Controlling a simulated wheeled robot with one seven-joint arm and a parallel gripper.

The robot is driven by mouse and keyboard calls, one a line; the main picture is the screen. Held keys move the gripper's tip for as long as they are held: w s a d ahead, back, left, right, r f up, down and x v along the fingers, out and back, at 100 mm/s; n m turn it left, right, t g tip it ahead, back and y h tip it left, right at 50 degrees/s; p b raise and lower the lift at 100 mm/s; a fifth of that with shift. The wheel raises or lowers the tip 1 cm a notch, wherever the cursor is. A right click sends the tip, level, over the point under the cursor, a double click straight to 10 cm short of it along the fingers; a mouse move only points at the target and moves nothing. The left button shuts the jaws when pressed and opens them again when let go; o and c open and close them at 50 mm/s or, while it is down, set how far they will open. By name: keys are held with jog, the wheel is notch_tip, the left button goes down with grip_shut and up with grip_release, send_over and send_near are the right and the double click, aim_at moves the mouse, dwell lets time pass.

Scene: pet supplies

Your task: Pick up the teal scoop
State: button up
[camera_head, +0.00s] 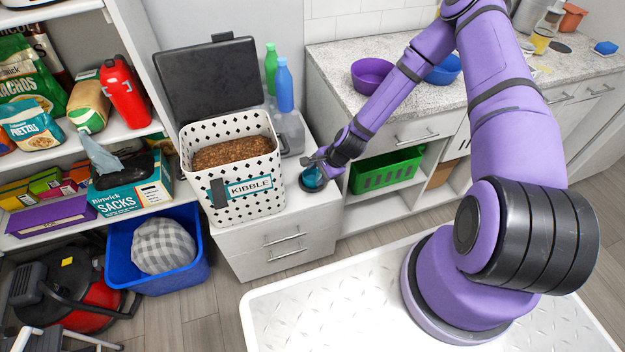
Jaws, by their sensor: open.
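The teal scoop (312,178) is on the white drawer cabinet (285,225), just right of the kibble bin (262,205). My gripper (318,163) is open at the scoop, over its upper part. The gripper and wrist hide part of the scoop, and I cannot tell whether the fingers touch it.
The kibble bin's dark lid (210,75) stands open. A green bottle (271,68) and a blue bottle (285,85) stand behind the bin. A green basket (385,172) sits in the low shelf to the right. A purple bowl (371,75) is on the counter (330,60).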

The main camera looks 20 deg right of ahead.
grip_shut()
jog(key=shift+r, duration=0.15)
